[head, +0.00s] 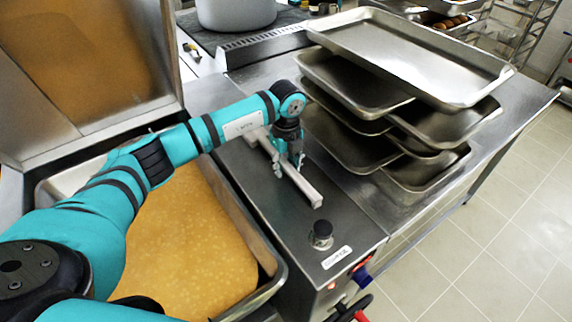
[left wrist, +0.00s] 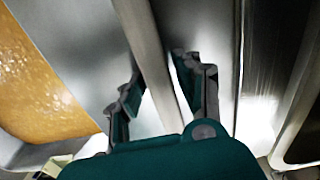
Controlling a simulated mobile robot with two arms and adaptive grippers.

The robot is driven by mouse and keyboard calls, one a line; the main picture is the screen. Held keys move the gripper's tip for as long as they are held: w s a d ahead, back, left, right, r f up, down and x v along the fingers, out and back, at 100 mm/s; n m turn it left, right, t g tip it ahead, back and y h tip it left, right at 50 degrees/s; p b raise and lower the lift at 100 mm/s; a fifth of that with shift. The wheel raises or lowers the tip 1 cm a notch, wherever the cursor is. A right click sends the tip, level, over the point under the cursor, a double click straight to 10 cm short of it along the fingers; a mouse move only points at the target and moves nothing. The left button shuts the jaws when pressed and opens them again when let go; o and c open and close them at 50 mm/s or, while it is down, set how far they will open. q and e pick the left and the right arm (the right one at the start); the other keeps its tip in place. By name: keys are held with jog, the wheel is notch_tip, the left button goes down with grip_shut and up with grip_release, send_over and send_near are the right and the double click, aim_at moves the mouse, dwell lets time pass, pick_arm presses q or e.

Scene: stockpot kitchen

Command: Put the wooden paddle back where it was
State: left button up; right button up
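I cannot clearly make out a wooden paddle in either view. My left gripper (head: 288,162) is over the steel counter top at a long, straight grey bar (head: 302,188). In the left wrist view the bar (left wrist: 146,45) runs between the two fingers of the left gripper (left wrist: 155,88). The fingers stand apart, with a visible gap on the bar's left; I cannot tell whether the right finger touches it. My right gripper is not in view.
An open rectangular vat of orange liquid (head: 185,250) lies left of the counter, its lid (head: 75,60) raised. Several steel trays (head: 415,50) are stacked at the right. A dark knob (head: 321,234) stands near the counter's front. A large pot (head: 236,12) is at the back.

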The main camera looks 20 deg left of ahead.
pick_arm(q)
jog(key=shift+o, duration=0.2)
jog(key=shift+r, duration=0.4)
notch_tip(320, 180, up, 12)
jog(key=b, duration=0.2)
jog(key=shift+f+b, duration=0.25)
jog(key=shift+b, duration=0.05)
